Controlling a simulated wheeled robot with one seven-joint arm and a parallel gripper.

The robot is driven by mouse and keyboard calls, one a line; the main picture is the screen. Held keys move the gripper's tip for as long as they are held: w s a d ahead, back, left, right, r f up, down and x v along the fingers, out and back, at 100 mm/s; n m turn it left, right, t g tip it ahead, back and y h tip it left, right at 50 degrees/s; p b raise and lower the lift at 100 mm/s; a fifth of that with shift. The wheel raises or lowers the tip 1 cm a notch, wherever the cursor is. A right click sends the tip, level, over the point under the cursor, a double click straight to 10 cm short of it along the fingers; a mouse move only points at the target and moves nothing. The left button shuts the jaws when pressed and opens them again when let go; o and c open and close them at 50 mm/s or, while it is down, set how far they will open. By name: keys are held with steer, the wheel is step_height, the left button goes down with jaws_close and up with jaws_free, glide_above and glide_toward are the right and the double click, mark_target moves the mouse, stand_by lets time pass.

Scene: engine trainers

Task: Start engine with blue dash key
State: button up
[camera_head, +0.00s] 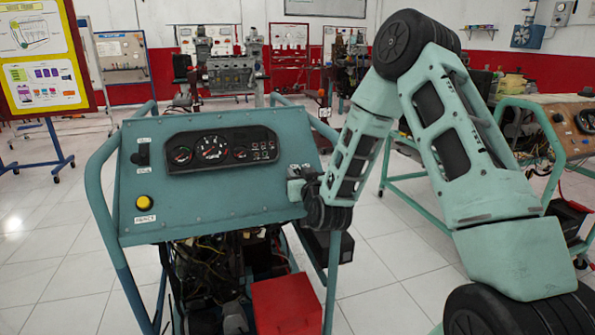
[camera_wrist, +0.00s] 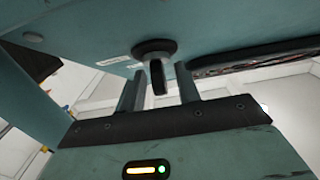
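The blue dash panel (camera_head: 225,200) stands tilted on the engine trainer, with a dark gauge cluster (camera_head: 222,149). My gripper (camera_head: 296,187) is at the panel's right side in the head view, where the key is hidden or too small to tell. In the wrist view, the key (camera_wrist: 157,78) has a dark flat grip and sticks out of a round lock (camera_wrist: 154,48) on the panel (camera_wrist: 85,30). My gripper (camera_wrist: 161,80) is open. Its two fingers appear on either side of the key grip, with a gap on both sides. I cannot tell whether the fingertips fully reach it.
A yellow button (camera_head: 144,203) and a black switch (camera_head: 142,153) are on the panel's left. A red box (camera_head: 287,304) sits below in the trainer's frame (camera_head: 113,245). Another trainer (camera_head: 560,122) stands at right. Bare tiled floor (camera_head: 385,285) lies between.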

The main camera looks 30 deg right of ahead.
jaws_close()
steer(key=shift+m+h, duration=0.3)
steer(key=shift+m, duration=0.1)
steer(key=m+g+h+b, duration=0.1)
steer(key=m+h, duration=0.1)
steer(key=m, duration=0.1)
steer(key=shift+a+m+g, duration=0.1)
steer(key=shift+m+g, duration=0.2)
steer(key=m+g+h, duration=0.2)
steer(key=m, duration=0.1)
steer(key=m+g+h, duration=0.1)
steer(key=m+h, duration=0.1)
steer(key=m, duration=0.1)
steer(key=shift+g, duration=0.4)
steer(key=m+g, duration=0.2)
steer(key=m+g+h+p, duration=0.1)
steer(key=m+g, duration=0.1)
steer(key=m, duration=0.1)
steer(key=shift+r+p, duration=0.15)
steer(key=shift+p, duration=0.15)
steer(key=shift+m+g+p, duration=1.25)
steer(key=shift+m+g, duration=0.35)
steer(key=shift+m, duration=0.5)
steer(key=shift+f, duration=0.2)
